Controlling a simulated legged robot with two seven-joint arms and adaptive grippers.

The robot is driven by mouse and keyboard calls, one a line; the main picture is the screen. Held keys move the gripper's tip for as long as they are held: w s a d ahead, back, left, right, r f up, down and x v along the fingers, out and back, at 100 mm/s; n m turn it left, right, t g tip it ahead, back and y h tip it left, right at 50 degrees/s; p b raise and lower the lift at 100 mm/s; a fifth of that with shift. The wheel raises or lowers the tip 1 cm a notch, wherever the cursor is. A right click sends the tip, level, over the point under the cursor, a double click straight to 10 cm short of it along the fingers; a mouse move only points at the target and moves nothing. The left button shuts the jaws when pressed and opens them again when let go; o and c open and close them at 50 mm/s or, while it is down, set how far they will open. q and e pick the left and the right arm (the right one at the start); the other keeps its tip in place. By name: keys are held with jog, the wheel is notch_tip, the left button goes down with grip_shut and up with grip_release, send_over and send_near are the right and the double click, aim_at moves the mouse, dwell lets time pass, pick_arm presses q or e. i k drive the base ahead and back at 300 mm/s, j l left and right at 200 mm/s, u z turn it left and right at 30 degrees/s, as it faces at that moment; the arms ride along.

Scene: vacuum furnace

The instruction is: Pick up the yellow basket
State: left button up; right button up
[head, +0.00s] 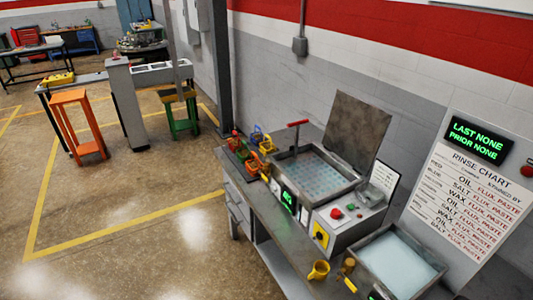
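Several small coloured baskets stand close together at the far end of the grey workbench (262,210). Among them, a yellow-orange basket (267,146) is at the right of the group and an orange one (252,167) is nearer. Red, green and blue pieces crowd beside them. They are too small to tell exactly which one is the yellow basket. A yellow cup-like object (318,271) stands apart at the bench's near edge; I cannot tell if it is a basket. Neither of my grippers is in view.
An open-lidded tank (315,175), a control box (345,215) and a second basin (400,264) fill the bench. A rinse chart (465,195) stands at right. Open floor (130,240) lies left of the bench. Orange (80,125) and green (180,112) stools stand farther back.

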aim_at(268, 148)
jog(key=i+j, duration=0.15)
jog(key=i+j+z, duration=0.1)
jog(key=z, duration=0.8)
jog(key=i+j+z, duration=0.25)
jog(key=j, duration=0.25)
jog(key=i+j+z, duration=0.1)
jog(key=j+z, duration=0.15)
jog(key=j, duration=0.25)
jog(key=i+j+z, duration=0.1)
jog(key=j+z, duration=0.15)
jog(key=j, duration=0.3)
jog(key=j+z, duration=0.25)
jog(key=j, duration=0.3)
jog(key=i+j, duration=0.05)
